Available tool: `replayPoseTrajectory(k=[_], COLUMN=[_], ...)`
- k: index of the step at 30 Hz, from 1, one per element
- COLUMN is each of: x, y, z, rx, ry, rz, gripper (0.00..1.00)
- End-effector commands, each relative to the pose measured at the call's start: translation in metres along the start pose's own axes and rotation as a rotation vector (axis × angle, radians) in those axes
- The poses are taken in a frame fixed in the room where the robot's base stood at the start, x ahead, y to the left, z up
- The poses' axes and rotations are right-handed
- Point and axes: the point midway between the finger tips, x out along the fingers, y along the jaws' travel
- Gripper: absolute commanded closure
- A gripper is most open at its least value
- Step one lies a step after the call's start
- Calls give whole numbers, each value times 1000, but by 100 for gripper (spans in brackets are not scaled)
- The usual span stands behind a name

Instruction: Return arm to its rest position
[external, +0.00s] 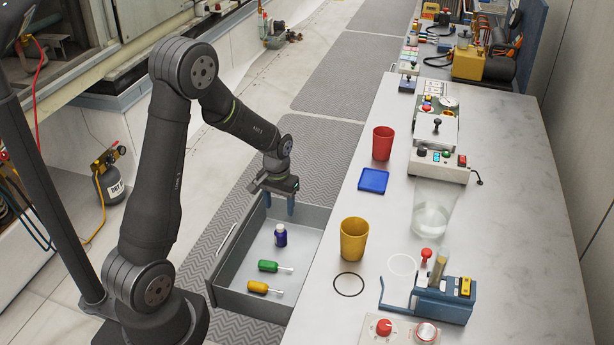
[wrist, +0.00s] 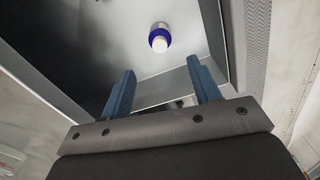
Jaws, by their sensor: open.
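My gripper (external: 279,203) is open and empty. It hangs over the far end of an open grey drawer (external: 313,222), with its blue fingers pointing down near the drawer's far wall. In the wrist view, the two blue fingers of my gripper (wrist: 162,84) stand apart with nothing between them.
A green-handled tool (external: 268,266) and a yellow-handled tool (external: 257,287) lie in the drawer. The bench (external: 520,180) at right holds a red cup (external: 382,143), a yellow cup (external: 354,240), a blue square (external: 373,181) and a blue fixture (external: 443,305). A grey cylinder (external: 109,180) stands at left.

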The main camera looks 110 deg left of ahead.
Motion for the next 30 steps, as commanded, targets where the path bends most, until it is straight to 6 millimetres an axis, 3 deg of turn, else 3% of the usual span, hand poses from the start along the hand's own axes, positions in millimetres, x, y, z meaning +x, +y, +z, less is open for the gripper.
replayPoseTrajectory(k=[21,30], x=[115,93], y=[0,0], z=[1,0], rx=[0,0], ry=[-3,1], rz=[0,0], gripper=[43,43])
